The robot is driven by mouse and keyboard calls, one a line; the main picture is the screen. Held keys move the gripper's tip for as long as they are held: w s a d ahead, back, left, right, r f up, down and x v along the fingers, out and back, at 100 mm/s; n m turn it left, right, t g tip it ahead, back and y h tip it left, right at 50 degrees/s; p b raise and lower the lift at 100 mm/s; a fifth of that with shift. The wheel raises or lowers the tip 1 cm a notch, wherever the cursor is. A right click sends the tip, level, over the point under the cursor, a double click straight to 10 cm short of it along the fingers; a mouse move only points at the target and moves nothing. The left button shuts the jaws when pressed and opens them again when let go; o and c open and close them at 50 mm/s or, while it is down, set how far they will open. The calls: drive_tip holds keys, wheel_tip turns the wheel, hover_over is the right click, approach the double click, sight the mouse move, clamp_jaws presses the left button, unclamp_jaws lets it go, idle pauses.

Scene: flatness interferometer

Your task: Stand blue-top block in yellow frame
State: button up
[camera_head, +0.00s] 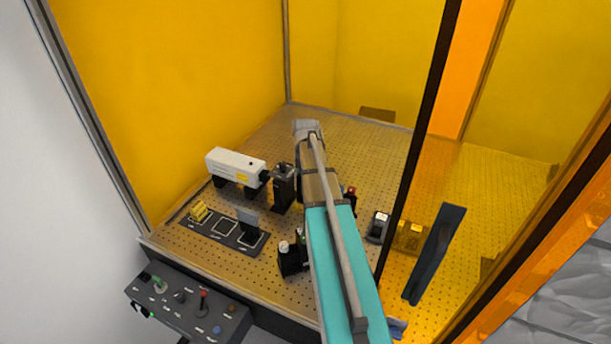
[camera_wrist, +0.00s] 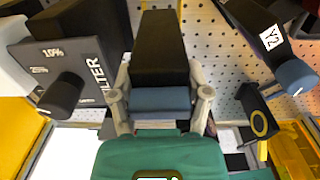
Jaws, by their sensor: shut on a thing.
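In the wrist view my gripper (camera_wrist: 162,98) is shut on a dark block with a blue-grey face (camera_wrist: 160,103), taken to be the blue-top block. One pale finger lies on each side of it. The block's black part extends away from the camera, and its far end is not clear. In the head view my arm hides the gripper and block. I cannot pick out the yellow frame for certain.
In the wrist view a filter box (camera_wrist: 88,62) with a knob stands left. A black part with a blue end (camera_wrist: 297,75) is at right. A white instrument (camera_head: 236,164) stands behind the tray. A control box (camera_head: 185,305) is at front left. Tinted panels enclose the perforated table.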

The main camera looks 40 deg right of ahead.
drive_tip(key=shift+f+b, duration=1.65)
drive_tip(key=shift+f, duration=0.2)
drive_tip(key=o, duration=1.4)
drive_tip(key=shift+s+r+p, duration=0.1)
drive_tip(key=shift+r+p, duration=3.35)
drive_tip(key=shift+p, duration=0.05)
